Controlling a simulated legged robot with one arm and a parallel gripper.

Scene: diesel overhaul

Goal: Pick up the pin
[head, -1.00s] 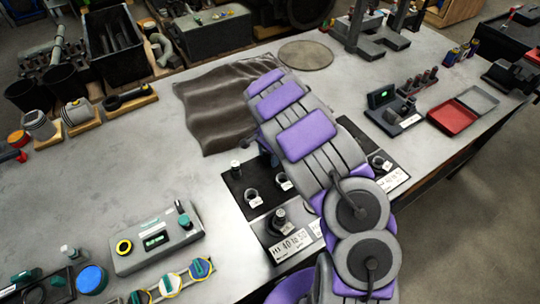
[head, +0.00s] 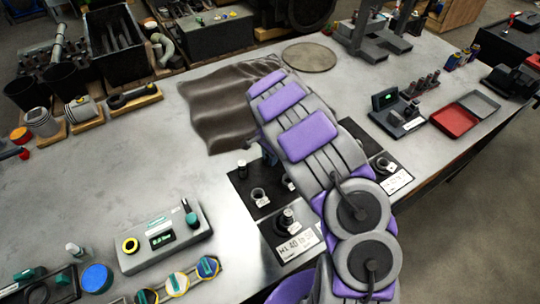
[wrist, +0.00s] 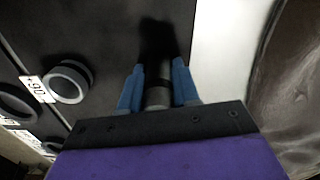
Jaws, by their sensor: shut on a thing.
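My gripper (wrist: 158,88) shows in the wrist view, its two blue fingers shut on a dark grey cylindrical pin (wrist: 157,97) between them. The pin is over a black mat (wrist: 105,30), with a dark shadow beyond its end; I cannot tell whether it still touches the mat. In the head view my purple and grey arm hides the gripper and the held pin. A ring with a +90 label (wrist: 68,82) sits on the mat left of the gripper in the wrist view.
The black mat (head: 241,184) holds several small parts, including a ring (head: 259,195). A brown cloth (head: 215,118) lies behind it. A grey gauge box (head: 163,238) stands at front left. A red tray (head: 455,120) is at right. The table's left middle is clear.

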